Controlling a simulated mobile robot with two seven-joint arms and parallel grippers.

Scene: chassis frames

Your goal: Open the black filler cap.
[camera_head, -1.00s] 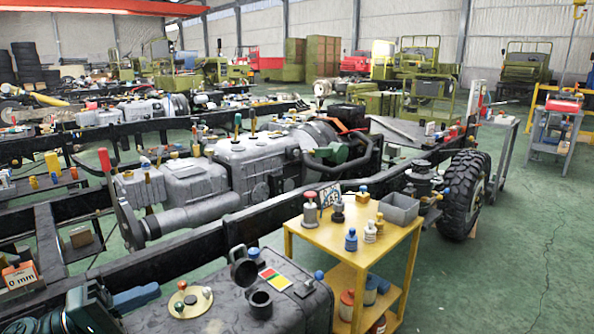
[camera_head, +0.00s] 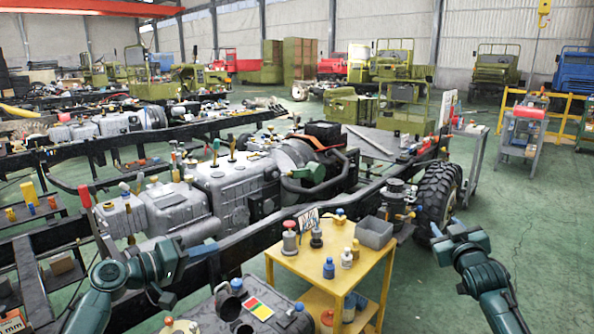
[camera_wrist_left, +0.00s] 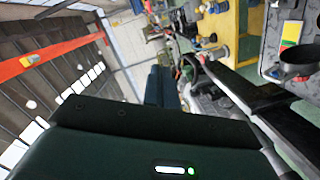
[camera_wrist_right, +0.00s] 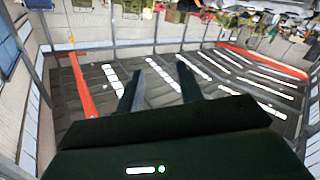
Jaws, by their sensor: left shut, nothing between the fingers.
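The black filler cap (camera_head: 227,302) is on the dark tank (camera_head: 283,312) at the bottom of the head view. It looks tilted up beside the filler neck (camera_head: 243,328), which the frame edge partly cuts off. A dark round filler part (camera_wrist_left: 297,64) shows at the right of the left wrist view; I cannot tell whether it is cap or neck. My left gripper (camera_head: 203,251) is shut and empty, up and left of the cap and apart from it. My right gripper (camera_head: 437,229) is far right of the tank, its fingers apart and empty in the right wrist view (camera_wrist_right: 161,82).
A yellow cart (camera_head: 283,252) with bottles and a grey bin (camera_head: 374,234) stands right of the tank. The black chassis rail (camera_head: 240,243) runs behind the tank. A wheel (camera_head: 436,195) stands behind my right gripper. Green floor (camera_head: 540,230) is clear at right.

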